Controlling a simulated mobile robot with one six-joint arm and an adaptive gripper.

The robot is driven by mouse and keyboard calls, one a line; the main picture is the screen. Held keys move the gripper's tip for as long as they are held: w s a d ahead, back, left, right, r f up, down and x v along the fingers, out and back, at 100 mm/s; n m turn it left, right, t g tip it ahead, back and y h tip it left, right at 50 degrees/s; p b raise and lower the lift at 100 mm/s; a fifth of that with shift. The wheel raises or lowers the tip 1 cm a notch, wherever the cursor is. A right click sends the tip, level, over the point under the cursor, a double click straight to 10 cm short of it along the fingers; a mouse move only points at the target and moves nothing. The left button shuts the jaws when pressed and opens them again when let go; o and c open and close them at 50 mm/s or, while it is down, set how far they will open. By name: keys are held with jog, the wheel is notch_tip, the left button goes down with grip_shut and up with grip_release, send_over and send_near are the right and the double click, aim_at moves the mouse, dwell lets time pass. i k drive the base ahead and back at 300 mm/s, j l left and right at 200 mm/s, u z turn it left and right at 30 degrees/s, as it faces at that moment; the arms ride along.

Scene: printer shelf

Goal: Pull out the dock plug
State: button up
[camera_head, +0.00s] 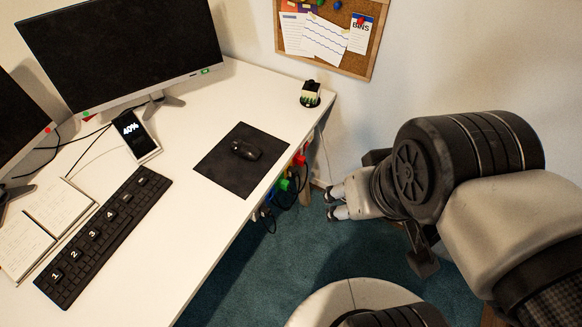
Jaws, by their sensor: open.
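Several plugs with cables hang at a strip along the desk's right edge. I see a red plug (299,159), a green plug (285,184), a blue plug (275,192) and a pale plug (266,212) nearest me. No label is readable, so I cannot tell which is the dock plug. My gripper (330,204) is open and empty. It is right of the plugs, apart from them, with its two fingertips pointing left towards the strip. The sockets are mostly hidden below the desk edge.
The white desk (215,100) carries a monitor (125,45), a phone (135,137), a keyboard (105,235), a black mat (222,172) with a mouse (245,149), and a small pot (310,93). A corkboard (330,55) hangs behind. Teal carpet (255,275) is clear beside the desk.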

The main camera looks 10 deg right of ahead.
aim_at(292, 172)
jog(key=i+u, duration=0.3)
jog(key=u, duration=0.2)
jog(key=i+u, duration=0.3)
jog(key=u, duration=0.15)
